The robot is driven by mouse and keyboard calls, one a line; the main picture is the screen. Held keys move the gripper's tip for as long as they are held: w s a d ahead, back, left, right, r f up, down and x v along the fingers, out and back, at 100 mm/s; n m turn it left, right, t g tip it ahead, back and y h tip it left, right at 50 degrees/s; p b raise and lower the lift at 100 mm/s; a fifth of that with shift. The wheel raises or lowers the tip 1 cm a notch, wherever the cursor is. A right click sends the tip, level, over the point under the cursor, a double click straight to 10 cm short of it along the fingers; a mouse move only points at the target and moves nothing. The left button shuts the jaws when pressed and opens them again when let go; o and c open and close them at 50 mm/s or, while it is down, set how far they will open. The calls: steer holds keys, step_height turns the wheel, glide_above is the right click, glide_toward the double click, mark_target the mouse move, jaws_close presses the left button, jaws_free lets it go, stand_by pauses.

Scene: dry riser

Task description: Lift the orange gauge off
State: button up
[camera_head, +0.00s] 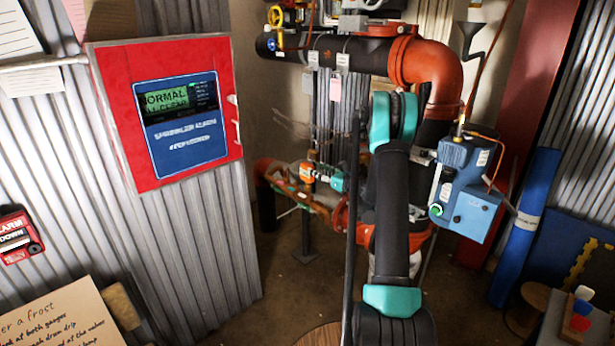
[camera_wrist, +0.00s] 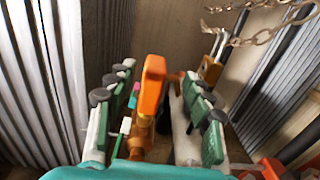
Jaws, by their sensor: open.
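The orange gauge (camera_wrist: 152,85) stands upright between my fingers in the wrist view, seen nearly edge-on, with a brass-orange fitting (camera_wrist: 140,135) below it. In the head view the orange gauge (camera_head: 307,172) is small, on the low pipework at the middle. My gripper (camera_wrist: 160,88) is open, with one padded finger on each side of the gauge and gaps visible between. In the head view my gripper (camera_head: 326,178) is at the right of the gauge, partly behind my arm. Whether either finger touches the gauge cannot be told.
A brass padlock (camera_wrist: 210,70) and a rusty chain (camera_wrist: 265,28) hang beyond the right finger. A thick orange and black pipe (camera_head: 430,65) bends above. The red alarm panel (camera_head: 175,110) stands at the left. A blue box (camera_head: 465,190) is right of my arm.

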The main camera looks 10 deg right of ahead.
mark_target(307, 164)
steer(key=shift+x, duration=3.3)
steer(key=shift+s+a+f, duration=0.15)
steer(key=shift+c, duration=0.4)
jaws_close()
